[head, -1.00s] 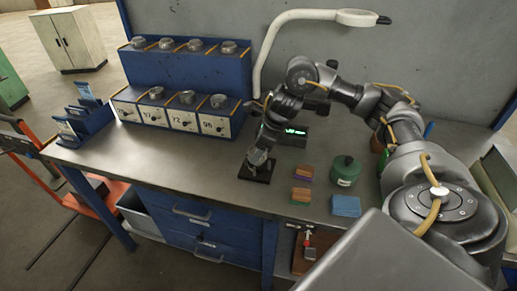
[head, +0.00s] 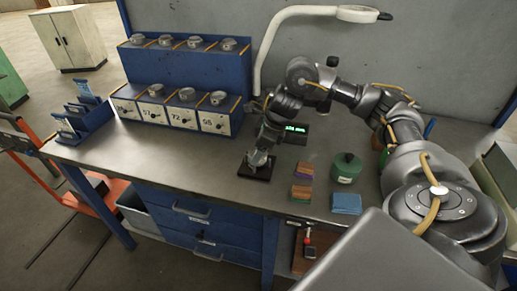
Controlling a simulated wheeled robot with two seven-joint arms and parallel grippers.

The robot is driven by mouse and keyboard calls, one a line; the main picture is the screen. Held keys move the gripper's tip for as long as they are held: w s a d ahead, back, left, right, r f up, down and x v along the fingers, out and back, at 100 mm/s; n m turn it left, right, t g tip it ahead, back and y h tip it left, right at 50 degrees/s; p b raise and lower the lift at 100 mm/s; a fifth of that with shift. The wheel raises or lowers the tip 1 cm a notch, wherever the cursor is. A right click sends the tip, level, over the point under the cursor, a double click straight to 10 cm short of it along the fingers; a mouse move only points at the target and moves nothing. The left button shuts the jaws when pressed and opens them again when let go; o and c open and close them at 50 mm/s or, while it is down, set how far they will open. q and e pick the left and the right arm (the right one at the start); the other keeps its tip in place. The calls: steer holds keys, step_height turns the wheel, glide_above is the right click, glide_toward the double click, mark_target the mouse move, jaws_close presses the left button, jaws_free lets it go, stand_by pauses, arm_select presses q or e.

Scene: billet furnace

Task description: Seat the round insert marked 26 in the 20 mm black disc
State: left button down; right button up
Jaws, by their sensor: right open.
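My right gripper (head: 259,161) reaches down over a dark, flat, square-looking piece (head: 264,178) on the grey bench. Its jaws are open. A metallic grey shape shows at the fingertips just above the dark piece; I cannot tell whether it is an insert or part of the fingers. Round metal pieces stand on the blue two-step rack, such as one on the lower step (head: 187,94) and one on the upper step (head: 229,44). White labels front the lower step; I cannot make out a 26. The 20 mm black disc cannot be singled out. My left gripper is out of view.
A green lidded round container (head: 346,169), coloured blocks (head: 301,193) and a blue pad (head: 346,204) lie right of the gripper. A green-lit display (head: 295,127) is behind it. A white lamp arm (head: 268,55) rises behind. The bench's left front is clear.

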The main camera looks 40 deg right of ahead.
steer(key=shift+p+v, duration=0.75)
steer(key=shift+v, duration=0.2)
steer(key=p+v, duration=0.6)
steer(key=v, duration=0.3)
steer(key=shift+p, duration=0.4)
